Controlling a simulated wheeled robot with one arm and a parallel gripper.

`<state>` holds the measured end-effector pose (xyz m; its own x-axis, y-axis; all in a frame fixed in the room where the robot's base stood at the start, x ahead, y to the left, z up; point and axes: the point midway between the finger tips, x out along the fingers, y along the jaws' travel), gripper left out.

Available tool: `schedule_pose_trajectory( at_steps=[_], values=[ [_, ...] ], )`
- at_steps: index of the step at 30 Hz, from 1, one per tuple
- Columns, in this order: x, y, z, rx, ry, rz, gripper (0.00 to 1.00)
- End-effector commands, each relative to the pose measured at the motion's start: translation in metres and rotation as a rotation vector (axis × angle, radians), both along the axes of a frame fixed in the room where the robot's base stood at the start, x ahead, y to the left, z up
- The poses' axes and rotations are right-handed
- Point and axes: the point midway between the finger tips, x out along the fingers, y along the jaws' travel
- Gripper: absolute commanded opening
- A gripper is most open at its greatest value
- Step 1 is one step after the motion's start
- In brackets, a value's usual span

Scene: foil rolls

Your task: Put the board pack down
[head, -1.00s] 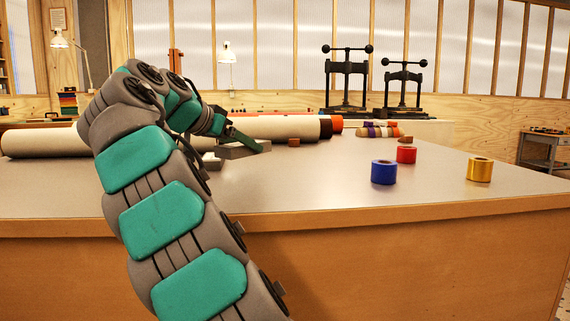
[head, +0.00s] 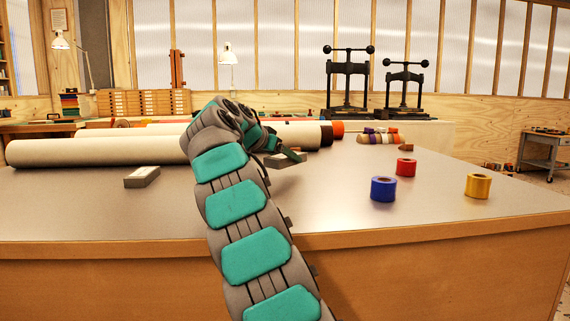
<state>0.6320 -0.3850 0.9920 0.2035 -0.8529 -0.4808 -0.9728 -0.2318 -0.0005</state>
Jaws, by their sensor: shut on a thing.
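My gripper (head: 288,156) is beyond my bent arm, low over the middle of the table (head: 370,215). It is shut on a grey board pack (head: 279,162), of which only a small part shows. The arm and fingers hide the rest, so I cannot tell whether the pack touches the tabletop. A second grey block (head: 141,178), much like a board pack, lies on the table to the left of my arm.
Blue (head: 383,189), red (head: 405,167) and gold (head: 477,185) foil rolls stand on the right. Long pale rolls (head: 95,152) lie along the back left. Small rolls (head: 382,138) are stacked at the back. The tabletop between is clear.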

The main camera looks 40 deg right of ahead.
Motion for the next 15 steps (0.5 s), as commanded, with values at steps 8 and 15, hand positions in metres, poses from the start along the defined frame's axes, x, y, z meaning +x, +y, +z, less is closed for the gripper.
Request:
schedule_pose_trajectory(
  at_steps=[8, 15],
  values=[
    [0.000, 0.001, -0.031, -0.003, 0.000, 0.000, 0.05],
    [0.000, 0.001, -0.034, -0.003, -0.002, 0.002, 0.05]
  ],
)
